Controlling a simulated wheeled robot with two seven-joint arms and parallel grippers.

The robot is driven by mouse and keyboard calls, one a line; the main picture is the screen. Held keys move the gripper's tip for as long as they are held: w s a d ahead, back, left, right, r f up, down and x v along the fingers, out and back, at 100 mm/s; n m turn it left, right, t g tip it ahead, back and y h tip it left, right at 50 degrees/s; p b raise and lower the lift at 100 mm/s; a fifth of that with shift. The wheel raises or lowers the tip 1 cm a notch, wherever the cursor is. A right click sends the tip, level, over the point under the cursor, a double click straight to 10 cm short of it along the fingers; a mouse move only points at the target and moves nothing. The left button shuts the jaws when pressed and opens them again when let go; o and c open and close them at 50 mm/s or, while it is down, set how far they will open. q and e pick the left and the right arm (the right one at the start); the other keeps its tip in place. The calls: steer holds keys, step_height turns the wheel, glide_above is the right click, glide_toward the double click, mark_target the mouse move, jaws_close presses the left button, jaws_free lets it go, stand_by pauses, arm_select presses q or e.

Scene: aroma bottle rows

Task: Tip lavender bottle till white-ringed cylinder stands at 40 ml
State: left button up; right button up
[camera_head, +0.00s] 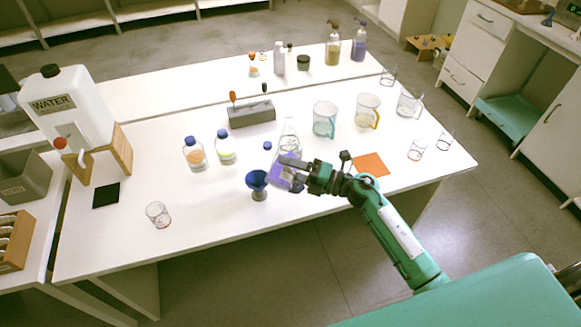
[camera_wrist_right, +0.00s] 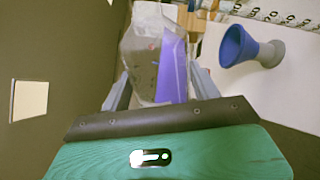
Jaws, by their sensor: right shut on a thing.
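My right gripper (camera_head: 291,163) is shut on a clear container with purple contents (camera_head: 283,178), taken as the lavender bottle. It looks tilted. In the right wrist view the container (camera_wrist_right: 172,70) sits between the fingers. A blue funnel (camera_head: 257,179) with a grey lower part (camera_head: 259,195) stands just left of the held container, apart from the gripper; the funnel also shows in the right wrist view (camera_wrist_right: 238,46). I cannot make out a white ring or a liquid level on any cylinder. My left gripper is not in view.
A conical flask (camera_head: 290,141) and a blue cap (camera_head: 267,146) are behind the gripper. Two blue-capped bottles (camera_head: 194,158) (camera_head: 226,151) stand to the left. A glass beaker (camera_head: 158,215) is at front left, an orange mat (camera_head: 371,164) right. The table's front middle is clear.

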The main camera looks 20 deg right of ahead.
steer(key=shift+w+d+r+m+p, duration=0.1)
steer(key=shift+r+m+p, duration=0.55)
steer(key=shift+p, duration=0.55)
stand_by(0.4)
steer(key=shift+f, duration=0.15)
steer(key=shift+f+b, duration=0.15)
steer(key=shift+b, duration=0.25)
steer(key=shift+r+p, duration=0.2)
steer(key=shift+p, duration=0.2)
steer(key=shift+f+m+p, duration=0.1)
steer(key=shift+m+p, duration=0.45)
steer(key=shift+m, duration=0.1)
stand_by(2.5)
